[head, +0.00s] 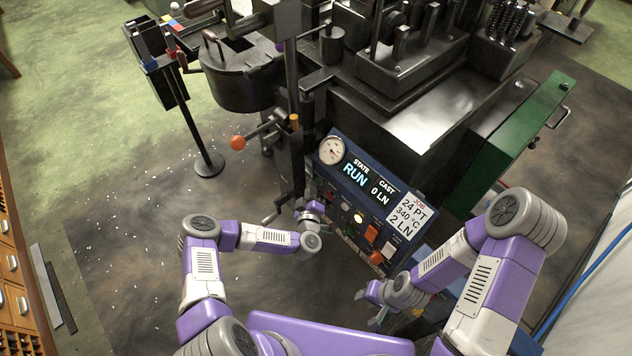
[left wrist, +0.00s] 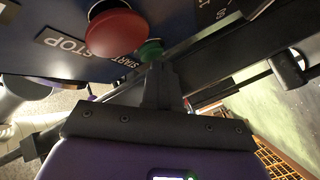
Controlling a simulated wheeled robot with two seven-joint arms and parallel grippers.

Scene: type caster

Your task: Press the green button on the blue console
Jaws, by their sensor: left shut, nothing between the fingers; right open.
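The blue console (head: 347,185) stands ahead with a gauge and a display reading RUN. In the left wrist view the green button (left wrist: 151,49) sits beside a START label, next to a larger red button (left wrist: 117,33) by a STOP label. My left gripper (left wrist: 160,72) is shut and empty; its tips lie right at the lower edge of the green button, and I cannot tell whether they touch it. In the head view my left gripper (head: 311,212) is at the console's left side, and I cannot make out the green button there. My right gripper (head: 369,304) is open and empty, below the console.
A job card (head: 405,216) is on the console's right part, above an orange-red switch (head: 372,233). A dark machine stands behind, with a green panel (head: 515,140) at right.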

